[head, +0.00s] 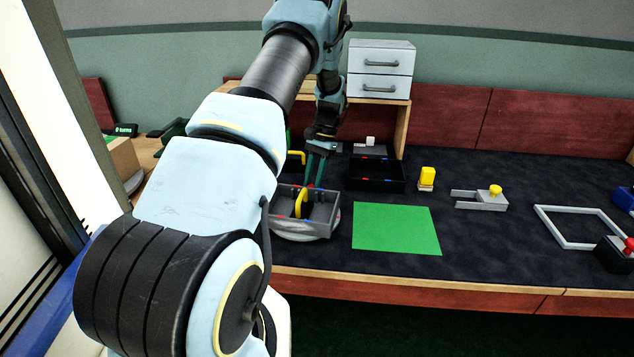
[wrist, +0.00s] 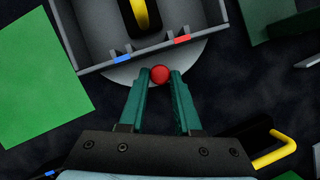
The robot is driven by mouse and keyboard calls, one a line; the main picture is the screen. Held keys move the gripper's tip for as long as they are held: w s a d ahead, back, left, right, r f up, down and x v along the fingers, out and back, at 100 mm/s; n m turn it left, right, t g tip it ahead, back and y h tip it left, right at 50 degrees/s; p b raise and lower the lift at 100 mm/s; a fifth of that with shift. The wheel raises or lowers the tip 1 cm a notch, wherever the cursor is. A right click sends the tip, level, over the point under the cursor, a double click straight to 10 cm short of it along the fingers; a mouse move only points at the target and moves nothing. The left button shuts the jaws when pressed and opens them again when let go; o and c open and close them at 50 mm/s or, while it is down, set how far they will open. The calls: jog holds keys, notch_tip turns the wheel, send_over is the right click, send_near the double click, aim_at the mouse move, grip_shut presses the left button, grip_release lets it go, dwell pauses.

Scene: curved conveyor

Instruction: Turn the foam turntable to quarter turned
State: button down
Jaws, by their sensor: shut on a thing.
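The turntable is a pale round disc (head: 303,237) with a grey open box (head: 322,228) on top, near the table's front edge. In the wrist view the disc's rim (wrist: 198,68) shows past the box wall, which carries a blue and a red mark. A red knob (wrist: 160,75) is at the disc's rim. My gripper (wrist: 160,80) is shut on the red knob, one green fingertip on each side. In the head view my gripper (head: 315,184) reaches down behind the box, and the knob cannot be made out there.
A green mat (head: 396,228) lies right of the turntable. A black tray (head: 376,183) stands behind the mat, with a yellow-topped block (head: 427,178) to its right. A shelf (head: 402,125) with white drawers (head: 381,70) stands at the back. The dark table between the right-hand items is free.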

jog(key=shift+w+a+n, duration=0.15)
jog(key=shift+a+n, duration=0.2)
jog(key=shift+n, duration=0.15)
jog(key=shift+a, duration=0.1)
dwell(0.3)
jog(key=c, duration=0.6)
grip_release()
jog(key=b+v, duration=0.2)
jog(key=v, duration=0.8)
jog(key=shift+w+r+b, duration=0.25)
jog(key=shift+r+b, duration=0.05)
jog(key=shift+r, duration=0.05)
jog(key=shift+a, duration=0.1)
